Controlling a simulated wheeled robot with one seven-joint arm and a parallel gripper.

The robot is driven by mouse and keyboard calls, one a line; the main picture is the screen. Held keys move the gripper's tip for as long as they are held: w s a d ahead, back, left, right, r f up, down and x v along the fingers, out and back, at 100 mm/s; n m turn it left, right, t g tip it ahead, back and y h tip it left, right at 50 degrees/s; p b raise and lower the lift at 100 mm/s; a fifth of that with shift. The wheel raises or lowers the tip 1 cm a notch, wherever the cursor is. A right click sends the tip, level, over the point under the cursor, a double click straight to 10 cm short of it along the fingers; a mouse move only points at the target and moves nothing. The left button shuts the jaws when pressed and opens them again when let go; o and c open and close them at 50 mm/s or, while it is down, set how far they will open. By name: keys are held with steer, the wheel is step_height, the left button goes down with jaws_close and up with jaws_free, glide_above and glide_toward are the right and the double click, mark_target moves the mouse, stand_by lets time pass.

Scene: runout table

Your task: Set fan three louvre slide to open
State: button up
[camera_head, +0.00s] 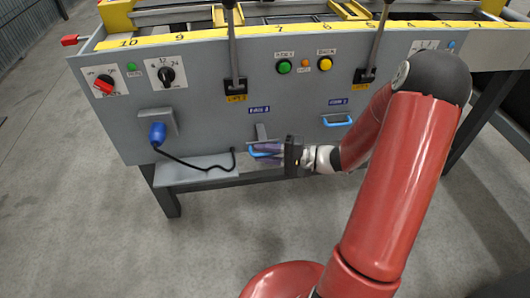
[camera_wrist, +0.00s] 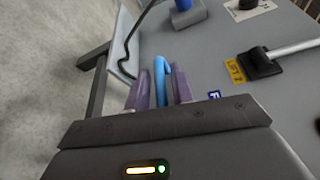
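The left louvre slide has a light-blue loop handle, below a small blue label (camera_head: 259,110) on the grey panel; the label is too blurred to read surely. My gripper (camera_head: 266,151) is at this handle, low on the panel. In the wrist view the blue handle (camera_wrist: 161,78) stands between my two purple fingers (camera_wrist: 161,90), with very narrow gaps or contact; I cannot tell whether they grip it. A grey upright piece (camera_head: 262,132) shows just above the handle in the head view. A second blue handle (camera_head: 337,121) sits to the right under its own label (camera_head: 338,101).
A blue plug (camera_head: 157,131) with a black cable hangs at the left, over a grey ledge (camera_head: 195,170). A red switch (camera_head: 104,85), a black dial and green and yellow buttons sit higher up.

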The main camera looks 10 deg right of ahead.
steer(key=shift+o, duration=0.6)
steer(key=v, duration=0.7)
steer(key=shift+d, duration=0.35)
steer(key=shift+s, duration=0.1)
steer(key=s+a+r+n+g+h, duration=0.6)
steer(key=s+a+g+h, duration=0.15)
steer(key=s, duration=0.25)
steer(key=s+d+r+n+t+h+p, duration=0.1)
steer(key=s+d+r+t+h, duration=0.1)
steer(key=s+r+t+h, duration=0.3)
step_height(320, 180, up, 5)
steer(key=s+h, duration=0.2)
steer(key=shift+f+n+h, duration=0.25)
steer(key=shift+n+h, duration=0.05)
steer(key=shift+h, duration=0.05)
